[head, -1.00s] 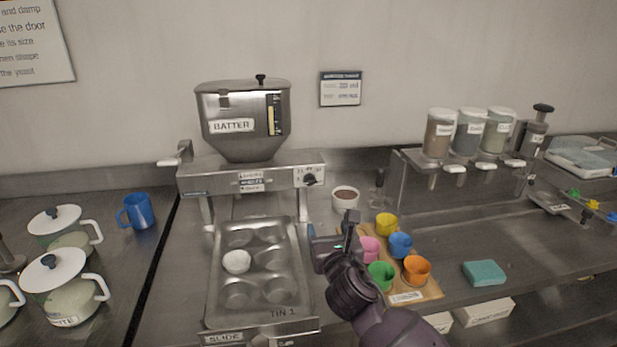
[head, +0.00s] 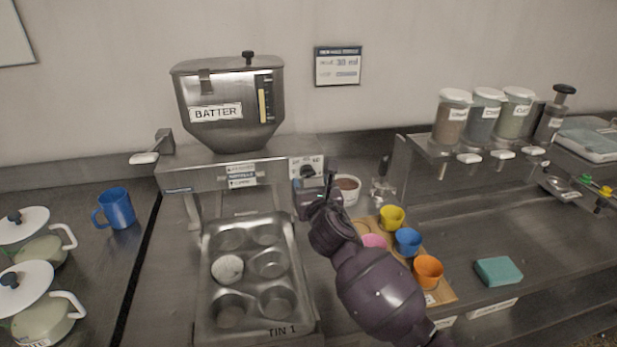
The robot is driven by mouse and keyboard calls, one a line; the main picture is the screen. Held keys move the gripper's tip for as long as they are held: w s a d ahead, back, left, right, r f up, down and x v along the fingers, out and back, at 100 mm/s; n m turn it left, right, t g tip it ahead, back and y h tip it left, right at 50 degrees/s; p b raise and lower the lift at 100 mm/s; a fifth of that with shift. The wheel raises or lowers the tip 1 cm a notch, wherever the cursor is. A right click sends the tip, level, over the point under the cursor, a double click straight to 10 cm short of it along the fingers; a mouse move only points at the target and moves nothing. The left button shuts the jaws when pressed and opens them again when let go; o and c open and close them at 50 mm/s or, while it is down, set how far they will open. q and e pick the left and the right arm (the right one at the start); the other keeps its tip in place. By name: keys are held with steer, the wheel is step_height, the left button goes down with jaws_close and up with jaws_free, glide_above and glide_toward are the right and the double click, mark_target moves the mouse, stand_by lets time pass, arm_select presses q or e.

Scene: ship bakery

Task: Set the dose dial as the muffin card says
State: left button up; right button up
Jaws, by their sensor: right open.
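The dose dial (head: 307,171) is a small dark knob on a white plate at the right end of the batter machine's front panel. Its lower part is close behind my gripper and its pointer setting is too small to read. The muffin card (head: 338,66) hangs on the wall; its lower lines seem to include "30 ml", the rest is blurred. The batter hopper (head: 228,105) stands above the panel. My right gripper (head: 318,184) is open, just in front of and below the dial, with no clear contact visible. My left gripper is not in view.
A muffin tin (head: 305,300) with one filled cup sits under the machine. Several lidded pots and a blue mug (head: 116,208) are at left.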

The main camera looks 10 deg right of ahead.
mark_target(309, 175)
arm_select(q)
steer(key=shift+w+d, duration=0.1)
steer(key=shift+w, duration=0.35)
arm_select(e)
steer(key=shift+w, duration=2)
steer(key=c, duration=0.9)
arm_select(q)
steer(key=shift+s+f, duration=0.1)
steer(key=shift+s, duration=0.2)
